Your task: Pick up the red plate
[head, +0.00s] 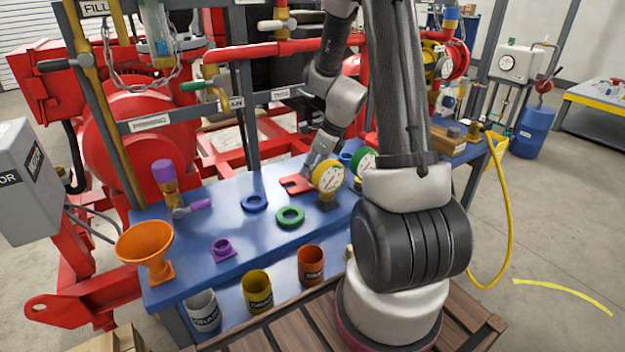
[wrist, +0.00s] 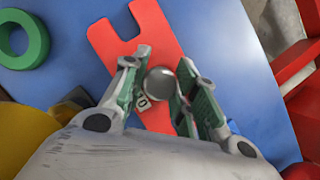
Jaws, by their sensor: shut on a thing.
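The red plate (head: 296,185) is at the blue bench, behind the green ring, with its slotted end toward the left. In the wrist view the red plate (wrist: 143,25) has a forked end at the top, a grey ball knob (wrist: 162,84) and a white label reading "10". My gripper (wrist: 158,76) is shut on the plate by its knob, one finger on each side. In the head view my gripper (head: 312,168) is over the plate's right part, partly behind a yellow gauge. I cannot tell whether the plate touches the bench.
A yellow gauge (head: 327,177) stands close in front of my gripper, and a green gauge (head: 364,161) is to its right. A blue ring (head: 254,203), a green ring (head: 290,217), a purple flanged piece (head: 222,249) and an orange funnel (head: 146,242) are on the bench. Red pipework stands behind.

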